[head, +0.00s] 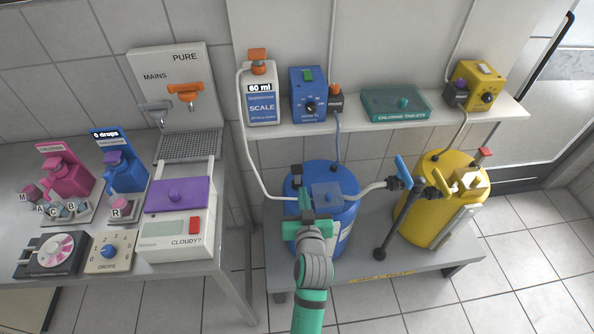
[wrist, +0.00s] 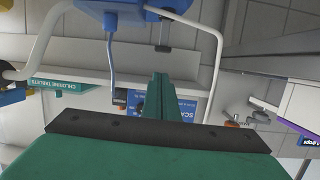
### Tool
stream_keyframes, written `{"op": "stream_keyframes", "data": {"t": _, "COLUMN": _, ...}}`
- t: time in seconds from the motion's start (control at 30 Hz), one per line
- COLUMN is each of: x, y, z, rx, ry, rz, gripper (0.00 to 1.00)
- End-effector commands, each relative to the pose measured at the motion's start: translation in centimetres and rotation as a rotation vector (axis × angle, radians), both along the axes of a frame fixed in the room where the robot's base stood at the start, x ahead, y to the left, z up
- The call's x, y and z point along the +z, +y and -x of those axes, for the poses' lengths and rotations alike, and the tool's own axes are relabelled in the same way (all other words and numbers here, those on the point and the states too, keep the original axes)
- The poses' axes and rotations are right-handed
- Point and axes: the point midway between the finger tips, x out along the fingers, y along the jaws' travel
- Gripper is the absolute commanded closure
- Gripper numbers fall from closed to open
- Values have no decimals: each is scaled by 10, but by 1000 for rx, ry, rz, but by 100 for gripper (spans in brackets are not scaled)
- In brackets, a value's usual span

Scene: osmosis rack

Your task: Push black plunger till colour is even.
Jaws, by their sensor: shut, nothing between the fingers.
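The blue barrel (head: 345,225) stands on the low grey bench. A black knob (head: 297,169), which looks like the black plunger, stands at the left of its lid. In the wrist view it seems to be the black end (wrist: 163,48) on a short rod by the blue lid (wrist: 125,12). My gripper (head: 302,190) is over the left of the barrel, its fingers together and empty. In the wrist view the green fingertips (wrist: 159,78) point towards the black end, with a small gap in the picture. Whether they touch is unclear. No colour to compare is plainly visible.
A translucent blue box (head: 328,195) sits on the lid, beside my gripper. A white hose (head: 252,165) runs to the barrel's left. A blue-handled valve (head: 403,172) and yellow barrel (head: 428,222) stand right. The shelf (head: 375,122) is above; the test counter is left.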

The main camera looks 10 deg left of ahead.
Motion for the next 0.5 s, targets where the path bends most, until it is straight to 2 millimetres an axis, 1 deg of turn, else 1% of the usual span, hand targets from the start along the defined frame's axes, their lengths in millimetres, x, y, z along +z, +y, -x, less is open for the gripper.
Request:
{"op": "stream_keyframes", "data": {"t": 0.03, "x": 9, "y": 3, "z": -9, "rx": 11, "ry": -7, "rz": 5, "gripper": 100}}
{"op": "stream_keyframes", "data": {"t": 0.2, "x": 23, "y": 9, "z": -25, "rx": 40, "ry": -8, "rz": 19, "gripper": 100}}
{"op": "stream_keyframes", "data": {"t": 0.33, "x": 27, "y": 11, "z": -29, "rx": 50, "ry": -8, "rz": 25, "gripper": 100}}
{"op": "stream_keyframes", "data": {"t": 0.5, "x": 28, "y": 12, "z": -30, "rx": 51, "ry": -7, "rz": 26, "gripper": 100}}
